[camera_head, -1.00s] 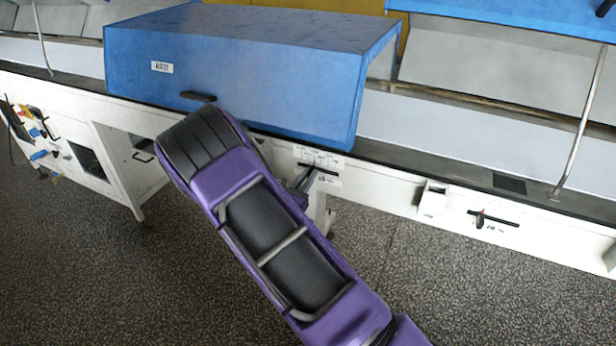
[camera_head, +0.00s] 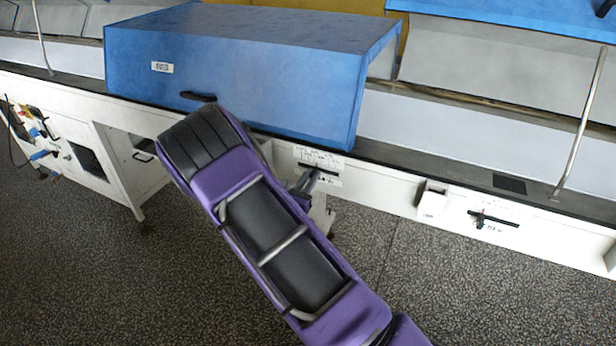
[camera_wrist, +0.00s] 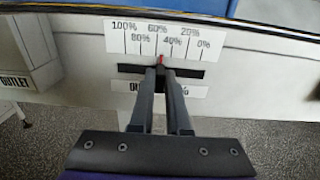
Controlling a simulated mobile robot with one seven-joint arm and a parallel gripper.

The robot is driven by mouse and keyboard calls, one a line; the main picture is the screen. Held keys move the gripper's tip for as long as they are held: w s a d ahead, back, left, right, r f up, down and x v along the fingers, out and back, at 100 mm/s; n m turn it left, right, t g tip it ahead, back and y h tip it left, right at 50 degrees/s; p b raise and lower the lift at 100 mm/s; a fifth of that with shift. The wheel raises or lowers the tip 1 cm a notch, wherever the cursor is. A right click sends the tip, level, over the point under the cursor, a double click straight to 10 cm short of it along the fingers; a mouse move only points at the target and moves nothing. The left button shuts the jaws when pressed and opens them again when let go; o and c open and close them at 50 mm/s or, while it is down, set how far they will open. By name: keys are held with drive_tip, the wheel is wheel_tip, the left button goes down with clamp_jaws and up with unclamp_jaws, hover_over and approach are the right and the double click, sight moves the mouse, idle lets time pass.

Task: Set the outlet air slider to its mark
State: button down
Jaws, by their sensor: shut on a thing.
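In the wrist view, a white scale plate (camera_wrist: 181,42) runs from 100% at left to 0% at right above a black slot (camera_wrist: 195,73). My gripper (camera_wrist: 162,74) is shut on the slider knob in this slot; the fingers hide most of the knob. A small red pointer (camera_wrist: 161,59) shows just above the fingertips, close to the 60% line, on its 40% side. The label under the slot is partly covered by the fingers. In the head view my gripper (camera_head: 306,183) reaches the same slot below the blue hood (camera_head: 235,90).
A second slot with a dark knob (camera_head: 481,218) is on the white panel further right, beside a small white box (camera_head: 432,199). A white box with an OUTLET label (camera_wrist: 14,82) stands at left in the wrist view. Speckled floor lies below.

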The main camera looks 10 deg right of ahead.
drive_tip(key=s+d, duration=0.2)
drive_tip(key=shift+d, duration=0.35)
drive_tip(key=c, duration=0.9)
unclamp_jaws()
drive_tip(key=shift+a, duration=0.15)
drive_tip(key=v, duration=1.7)
drive_tip(key=shift+s, duration=0.15)
